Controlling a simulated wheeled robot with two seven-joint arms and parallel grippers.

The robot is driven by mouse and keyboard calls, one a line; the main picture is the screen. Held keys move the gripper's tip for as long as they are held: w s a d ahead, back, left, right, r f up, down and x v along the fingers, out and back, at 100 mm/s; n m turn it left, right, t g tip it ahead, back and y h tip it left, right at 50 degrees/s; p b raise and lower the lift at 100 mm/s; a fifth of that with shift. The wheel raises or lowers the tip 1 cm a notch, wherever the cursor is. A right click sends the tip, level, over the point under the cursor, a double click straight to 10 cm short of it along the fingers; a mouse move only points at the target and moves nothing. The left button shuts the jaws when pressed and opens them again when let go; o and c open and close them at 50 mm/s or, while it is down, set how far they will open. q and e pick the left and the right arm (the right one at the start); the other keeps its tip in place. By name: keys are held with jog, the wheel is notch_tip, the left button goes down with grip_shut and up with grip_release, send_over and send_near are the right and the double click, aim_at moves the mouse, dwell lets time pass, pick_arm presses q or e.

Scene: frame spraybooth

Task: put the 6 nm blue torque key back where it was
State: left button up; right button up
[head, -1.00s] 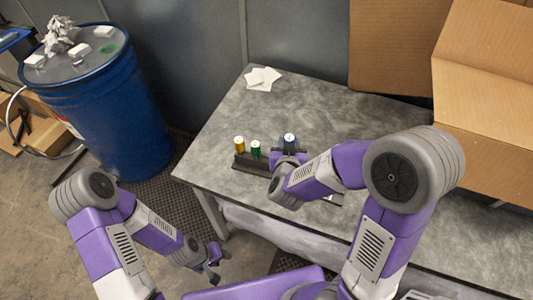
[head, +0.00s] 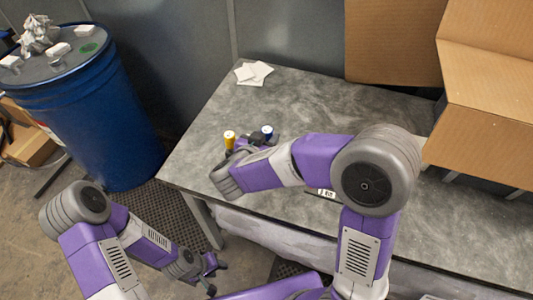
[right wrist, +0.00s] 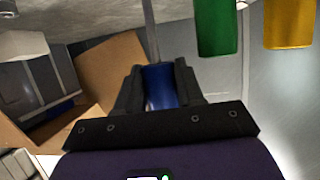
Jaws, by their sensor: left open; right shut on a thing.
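The blue torque key (head: 267,131) has a white top and stands between the fingers of my right gripper (head: 262,140), over the table. In the right wrist view the blue key (right wrist: 158,90) is held between both black fingers. The yellow key (head: 229,138) is left of it. The green key (right wrist: 217,25) shows beside the yellow one in the right wrist view; in the head view my arm hides it. My right arm hides most of the dark key rack; a labelled end (head: 326,194) shows. My left gripper (head: 209,273) is open and empty, low before the table.
The grey table (head: 320,100) has free room behind the keys. White sheets (head: 253,73) lie at its back left. Cardboard boxes (head: 485,90) fill the back right. A blue drum (head: 95,120) stands on the floor at left.

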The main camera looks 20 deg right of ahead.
notch_tip(320, 180, down, 5)
jog(key=shift+r+b, duration=0.1)
jog(key=shift+b, duration=0.9)
jog(key=o, duration=0.8)
